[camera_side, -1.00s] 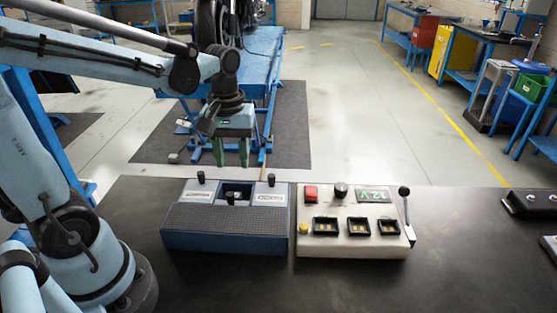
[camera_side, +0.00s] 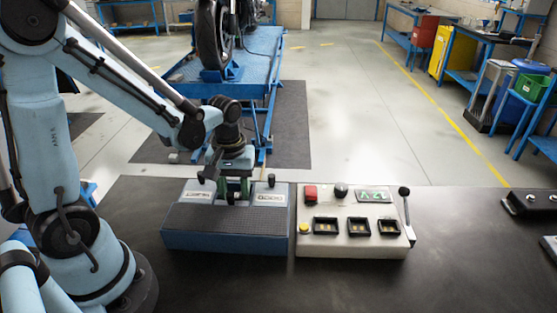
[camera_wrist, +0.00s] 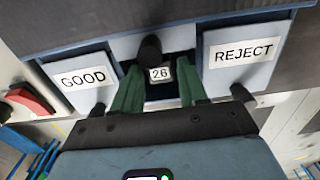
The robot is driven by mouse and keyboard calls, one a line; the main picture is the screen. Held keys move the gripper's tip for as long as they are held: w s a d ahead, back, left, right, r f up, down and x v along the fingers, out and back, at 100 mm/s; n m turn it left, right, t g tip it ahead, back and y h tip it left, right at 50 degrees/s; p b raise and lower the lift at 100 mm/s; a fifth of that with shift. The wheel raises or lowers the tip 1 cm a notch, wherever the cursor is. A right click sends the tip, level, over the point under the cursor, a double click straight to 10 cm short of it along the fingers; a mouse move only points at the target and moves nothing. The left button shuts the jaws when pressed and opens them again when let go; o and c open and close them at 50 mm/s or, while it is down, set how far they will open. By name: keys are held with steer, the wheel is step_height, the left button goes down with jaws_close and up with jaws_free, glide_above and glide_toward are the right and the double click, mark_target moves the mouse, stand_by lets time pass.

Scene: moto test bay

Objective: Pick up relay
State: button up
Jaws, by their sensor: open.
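A small dark block marked 26, which looks like the relay (camera_wrist: 160,73), sits in the middle recess of the blue box. My gripper (camera_wrist: 159,88) is open, pointing down over this recess. Its green fingers stand on either side of the block; I cannot tell whether they touch it. In the side view my gripper (camera_side: 234,189) is low at the back middle of the blue box (camera_side: 225,241), and its fingers hide the relay there.
A black knob (camera_wrist: 151,48) stands just in front of the recess. Lids labelled GOOD (camera_wrist: 83,78) and REJECT (camera_wrist: 243,52) flank it, each with a black knob. A white panel (camera_side: 352,250) with a lever stands right of the box. The bench is clear in front.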

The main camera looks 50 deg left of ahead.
steer(key=shift+f, duration=0.5)
jaws_close()
steer(key=shift+r, duration=0.2)
